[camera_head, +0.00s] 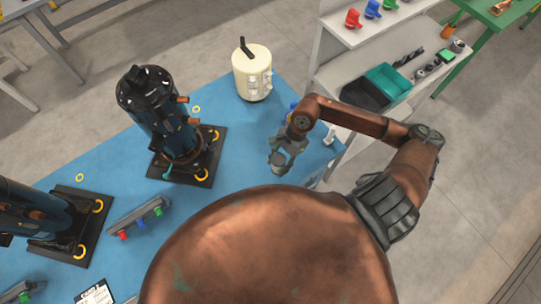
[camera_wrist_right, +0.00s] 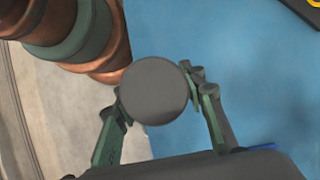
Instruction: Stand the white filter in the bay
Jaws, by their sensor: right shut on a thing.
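My right gripper (camera_head: 281,157) is above the right part of the blue table. It is shut on a grey round-ended thing (camera_wrist_right: 153,90), which sits between both fingers in the right wrist view. Only its flat round end shows there, dark grey, so I cannot tell whether it is the white filter. A small white thing (camera_head: 330,135) lies near the table's right edge, beside my right arm; I cannot make out what it is. No bay can be clearly made out. My left gripper is not in view.
A black compressor (camera_head: 160,110) stands on a black pallet (camera_head: 211,165) with yellow rings. A second one (camera_head: 45,210) is at left. A cream tank (camera_head: 247,70) stands at the back. A grey rack (camera_head: 140,215) holds coloured parts.

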